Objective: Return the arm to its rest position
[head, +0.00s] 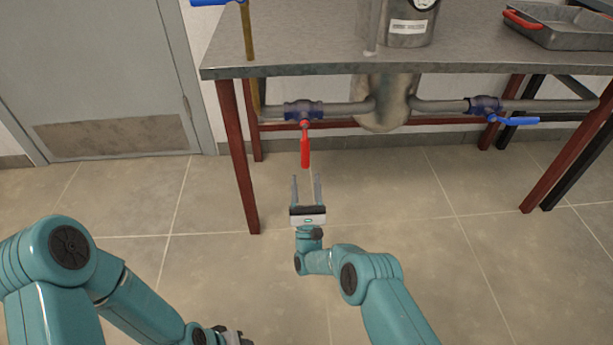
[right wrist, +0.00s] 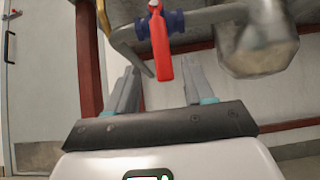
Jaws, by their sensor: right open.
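My right gripper (head: 306,178) is open and empty, its two fingers pointing up toward the pipe under the table. It also shows in the right wrist view (right wrist: 157,88), with its fingers apart. A red valve handle (head: 305,150) hangs straight down from a blue valve body, just beyond the fingertips. In the right wrist view the red handle (right wrist: 161,48) appears between the fingers, with no visible contact. My left arm comes in from the left and bends down to the bottom edge. Only a small dark part at its end shows there, and its jaws are cut off.
A metal table (head: 310,68) on dark red legs stands ahead, with a horizontal pipe (head: 345,111) beneath it. A second valve with a blue handle (head: 514,120) is at right. A grey tray (head: 565,27) lies on top. A grey door (head: 95,80) is at left. The near floor is clear.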

